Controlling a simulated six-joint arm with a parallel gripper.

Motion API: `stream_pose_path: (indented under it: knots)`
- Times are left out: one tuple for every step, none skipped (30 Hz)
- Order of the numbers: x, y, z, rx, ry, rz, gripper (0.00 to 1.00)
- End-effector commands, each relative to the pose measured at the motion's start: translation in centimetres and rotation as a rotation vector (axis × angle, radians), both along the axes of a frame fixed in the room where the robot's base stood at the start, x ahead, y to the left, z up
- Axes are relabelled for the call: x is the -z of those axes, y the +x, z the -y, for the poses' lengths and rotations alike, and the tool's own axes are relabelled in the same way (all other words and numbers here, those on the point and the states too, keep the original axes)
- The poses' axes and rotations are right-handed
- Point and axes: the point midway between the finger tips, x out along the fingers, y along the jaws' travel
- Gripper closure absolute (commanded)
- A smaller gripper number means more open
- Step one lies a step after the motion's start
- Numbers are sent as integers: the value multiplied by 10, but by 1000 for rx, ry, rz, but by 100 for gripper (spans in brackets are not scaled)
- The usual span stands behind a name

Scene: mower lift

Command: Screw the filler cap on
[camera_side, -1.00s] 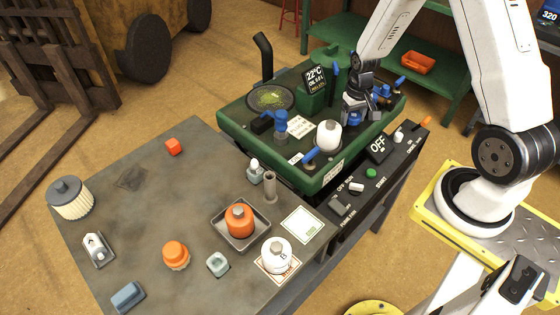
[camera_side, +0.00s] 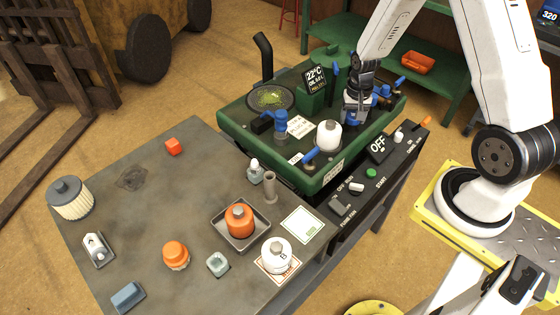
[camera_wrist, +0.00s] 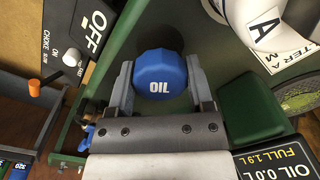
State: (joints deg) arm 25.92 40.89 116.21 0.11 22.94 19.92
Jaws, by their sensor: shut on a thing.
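The filler cap (camera_wrist: 159,74) is a blue knob with the word OIL on its top. In the wrist view it sits between the two fingers of my gripper (camera_wrist: 160,85), which is shut on it. In the side view my gripper (camera_side: 353,120) points down at the right part of the green machine deck (camera_side: 318,180). My fingers mostly hide the cap there. The filler neck under the cap is hidden, so I cannot tell how the cap sits on it.
A white filter (camera_side: 328,136) stands near the cap on the deck. A display (camera_side: 315,78) stands behind, and blue valves (camera_side: 384,92) lie to the right. The OFF switch panel (camera_side: 378,145) is in front. The grey table (camera_side: 140,215) holds an orange canister (camera_side: 239,220) in a tray.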

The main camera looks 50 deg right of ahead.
Motion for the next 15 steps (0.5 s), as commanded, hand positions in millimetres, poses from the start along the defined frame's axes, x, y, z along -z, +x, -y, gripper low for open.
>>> stream_pose_path:
  knots:
    - [-1,1,1,42,-2,5,100]
    - [-1,1,1,65,-2,5,100]
    - [-1,1,1,95,-2,5,100]
    - [-1,1,1,118,-2,5,100]
    - [-1,2,1,131,-2,5,100]
    - [-1,2,1,127,-2,5,100]
    - [-1,2,1,128,-2,5,100]
    - [-1,2,1,132,-2,5,100]
    - [-1,2,1,142,-2,5,100]
    - [-1,2,1,152,-2,5,100]
    - [-1,2,1,165,-2,5,100]
    - [-1,2,1,183,-2,5,100]
    - [-1,2,1,198,-2,5,100]
    - [-1,2,1,213,-2,5,100]
    - [-1,2,1,229,-2,5,100]
